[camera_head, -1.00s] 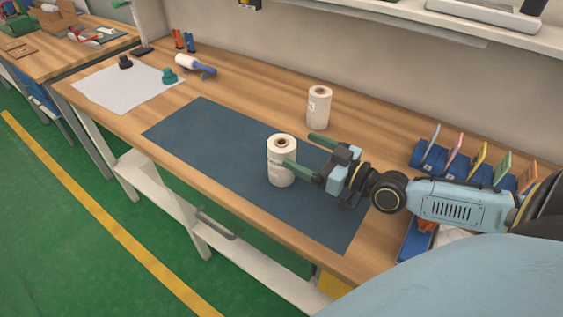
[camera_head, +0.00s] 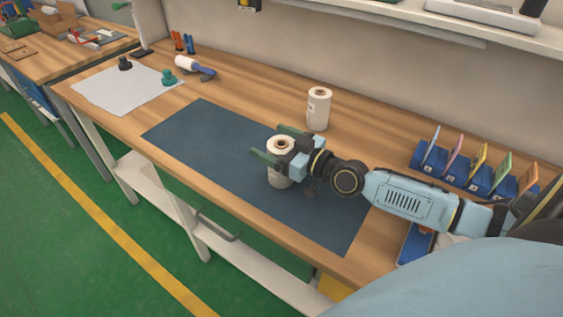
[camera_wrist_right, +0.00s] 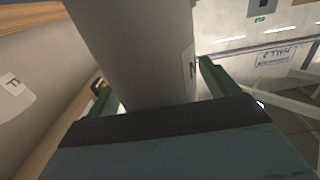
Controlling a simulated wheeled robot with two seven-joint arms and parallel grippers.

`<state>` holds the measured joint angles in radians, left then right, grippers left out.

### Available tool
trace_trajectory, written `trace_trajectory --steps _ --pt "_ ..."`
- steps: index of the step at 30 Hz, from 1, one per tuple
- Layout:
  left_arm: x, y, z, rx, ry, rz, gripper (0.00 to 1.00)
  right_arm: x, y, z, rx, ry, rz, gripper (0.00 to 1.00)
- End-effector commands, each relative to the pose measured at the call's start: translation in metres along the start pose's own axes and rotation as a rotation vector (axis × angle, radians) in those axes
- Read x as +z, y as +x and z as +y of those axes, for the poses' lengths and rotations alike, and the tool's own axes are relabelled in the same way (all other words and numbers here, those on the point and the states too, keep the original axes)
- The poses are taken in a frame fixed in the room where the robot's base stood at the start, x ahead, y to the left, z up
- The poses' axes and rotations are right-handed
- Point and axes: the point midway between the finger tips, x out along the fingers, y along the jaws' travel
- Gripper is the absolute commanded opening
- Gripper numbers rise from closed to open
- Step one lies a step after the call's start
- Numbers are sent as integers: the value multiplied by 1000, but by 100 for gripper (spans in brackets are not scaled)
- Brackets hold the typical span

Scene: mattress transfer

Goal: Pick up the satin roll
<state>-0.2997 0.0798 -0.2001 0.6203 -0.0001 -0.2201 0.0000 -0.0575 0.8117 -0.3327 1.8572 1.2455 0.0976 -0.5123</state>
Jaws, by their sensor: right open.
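Two whitish rolls stand upright on the workbench; I cannot tell from the pictures which is satin. The front roll (camera_head: 279,180) stands on the dark blue mat (camera_head: 205,132). The back roll (camera_head: 319,109) stands on bare wood behind the mat. My right gripper (camera_head: 276,145) is open, with one finger on each side of the front roll near its top. In the right wrist view the front roll (camera_wrist_right: 140,50) rises between the two green fingers, close to the palm. I cannot tell whether the fingers touch it. My left gripper is not in view.
Blue holders with coloured cards (camera_head: 470,172) stand at the right. A white sheet (camera_head: 118,88) with small dark and green pieces lies at the left, near a white-and-blue roller (camera_head: 193,66). The mat left of the front roll is clear. A shelf (camera_head: 440,22) overhangs the back.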

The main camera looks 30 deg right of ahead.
Motion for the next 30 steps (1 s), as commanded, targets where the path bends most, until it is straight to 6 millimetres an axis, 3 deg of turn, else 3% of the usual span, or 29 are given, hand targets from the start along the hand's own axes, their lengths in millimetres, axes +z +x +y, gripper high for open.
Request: trace_trajectory --steps 5,21,30 --pt "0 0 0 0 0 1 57 0 0 0 0 0 0 85" --pt "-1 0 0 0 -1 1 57 0 0 0 0 0 0 14" --pt "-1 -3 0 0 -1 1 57 -5 0 0 1 0 3 12"
